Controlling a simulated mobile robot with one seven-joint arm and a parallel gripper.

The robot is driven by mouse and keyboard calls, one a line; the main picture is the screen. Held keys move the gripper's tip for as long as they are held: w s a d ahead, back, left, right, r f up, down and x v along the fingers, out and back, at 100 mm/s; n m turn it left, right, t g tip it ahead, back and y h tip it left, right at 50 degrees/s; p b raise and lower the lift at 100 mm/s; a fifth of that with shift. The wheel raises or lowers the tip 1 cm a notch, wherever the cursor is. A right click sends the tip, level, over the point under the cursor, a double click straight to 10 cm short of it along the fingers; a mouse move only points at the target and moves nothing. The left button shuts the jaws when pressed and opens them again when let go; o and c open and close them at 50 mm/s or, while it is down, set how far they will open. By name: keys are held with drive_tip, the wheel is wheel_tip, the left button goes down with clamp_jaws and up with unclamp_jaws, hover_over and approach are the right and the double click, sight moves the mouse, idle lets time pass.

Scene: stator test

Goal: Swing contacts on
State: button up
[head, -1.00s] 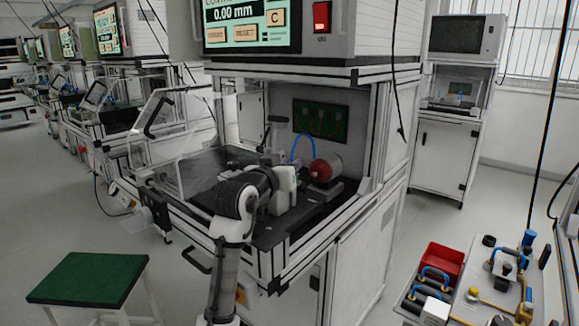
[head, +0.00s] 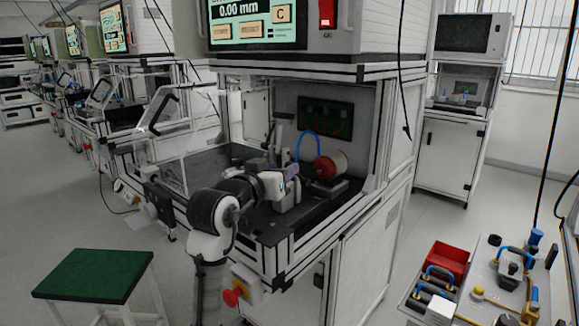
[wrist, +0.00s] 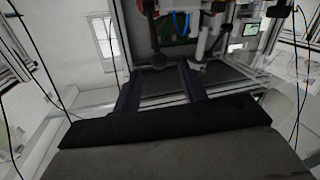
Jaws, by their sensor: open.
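The stator (head: 330,165), a red and pale cylinder, lies on a block inside the test bench, to the right of my gripper. An upright lever-like part with a dark top (head: 279,128) stands behind my gripper; I cannot make out the contacts themselves. A blue hose (head: 308,142) arches beside it and also shows in the wrist view (wrist: 180,20). My gripper (head: 290,185) is over the bench at a grey fixture, its tips hard to see in the head view. In the wrist view my gripper (wrist: 158,82) has two dark fingers spread apart, with nothing seen between them.
The bench's clear door (head: 185,125) stands open on the left. Frame posts and the bench edge border the opening. A green-topped stool (head: 95,275) stands front left. A table with a red bin (head: 447,258) and several parts is at lower right.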

drive_tip(key=v, duration=0.7)
drive_tip(key=shift+s+a, duration=0.1)
